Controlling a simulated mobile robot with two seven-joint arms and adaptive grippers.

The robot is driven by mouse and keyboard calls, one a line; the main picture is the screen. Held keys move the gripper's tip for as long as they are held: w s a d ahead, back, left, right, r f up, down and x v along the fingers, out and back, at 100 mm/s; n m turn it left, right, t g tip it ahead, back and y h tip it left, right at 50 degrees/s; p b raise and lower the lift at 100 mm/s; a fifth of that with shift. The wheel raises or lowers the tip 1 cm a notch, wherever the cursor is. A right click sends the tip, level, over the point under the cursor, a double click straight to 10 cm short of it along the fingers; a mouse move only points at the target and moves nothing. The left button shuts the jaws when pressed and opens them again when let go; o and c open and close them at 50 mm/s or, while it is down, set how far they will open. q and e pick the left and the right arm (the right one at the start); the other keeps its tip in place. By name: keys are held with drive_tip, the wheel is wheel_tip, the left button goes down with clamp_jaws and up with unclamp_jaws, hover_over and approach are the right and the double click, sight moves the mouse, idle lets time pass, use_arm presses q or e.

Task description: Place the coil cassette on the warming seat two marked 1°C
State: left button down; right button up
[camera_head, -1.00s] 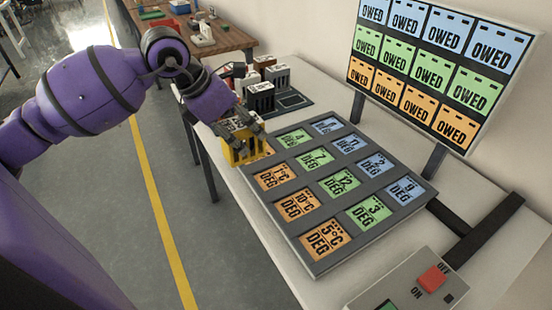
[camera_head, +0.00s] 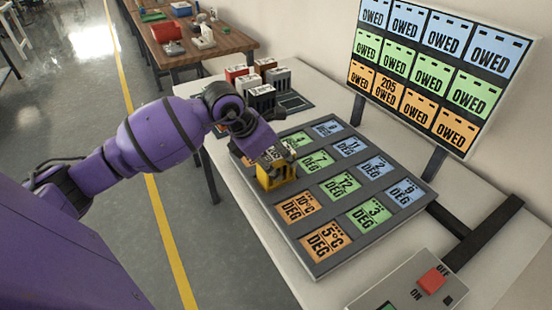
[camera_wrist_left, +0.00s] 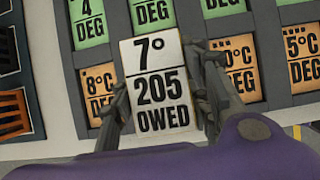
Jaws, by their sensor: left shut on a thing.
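The coil cassette (camera_head: 277,179) is a yellow block with a dark top. In the left wrist view its white label (camera_wrist_left: 158,85) reads "7° 205 OWED". My left gripper (camera_head: 273,157) is shut on it, with one finger on each side in the wrist view (camera_wrist_left: 161,88). The cassette stands upright over the orange seat between the 8°C seat (camera_wrist_left: 98,82) and the 10°C seat (camera_head: 296,206), hiding that seat's mark. It is on or just above the seat; I cannot tell whether it bears fully. My right gripper is not in view.
The grey seat panel (camera_head: 327,260) has green and blue seats beside the orange column. Several other cassettes (camera_head: 262,97) stand behind it. An "OWED" board (camera_head: 437,60) rises at the back right, with "205" on one orange field. A switch box (camera_head: 400,282) stands in front.

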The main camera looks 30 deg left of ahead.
use_arm(q)
drive_tip(key=c, duration=1)
unclamp_jaws()
drive_tip(key=shift+r, duration=0.2)
drive_tip(key=v, duration=1.1)
drive_tip(key=shift+s+a+r, duration=0.15)
drive_tip(key=shift+s+r, duration=0.1)
drive_tip(key=shift+r, duration=0.05)
